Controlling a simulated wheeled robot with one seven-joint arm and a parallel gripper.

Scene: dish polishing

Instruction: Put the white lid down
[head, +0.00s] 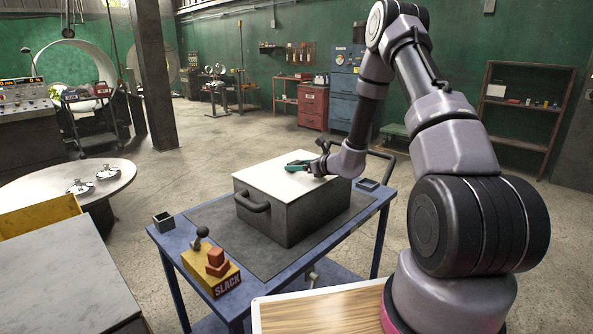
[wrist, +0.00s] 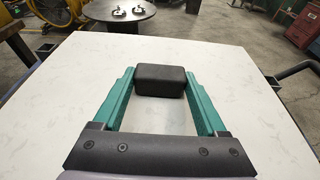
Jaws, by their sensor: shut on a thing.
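The white lid (head: 268,180) lies flat over the top of a grey box (head: 292,219) with side handles on a blue cart. No clear gap shows between lid and box, but I cannot tell whether it bears fully on the rim. My gripper (head: 297,166) is at the middle of the lid, coming from the right. In the wrist view the teal fingers of my gripper (wrist: 160,78) are shut on the lid's black block handle (wrist: 162,85). The pale lid surface (wrist: 65,95) fills most of that view.
The blue cart (head: 163,240) carries a dark mat (head: 214,217), a yellow block marked SLACK (head: 207,272) at the front left, and small corner holders. A round table (head: 115,178) stands to the left. A wood-topped surface (head: 315,314) is nearest me. Open floor lies behind the cart.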

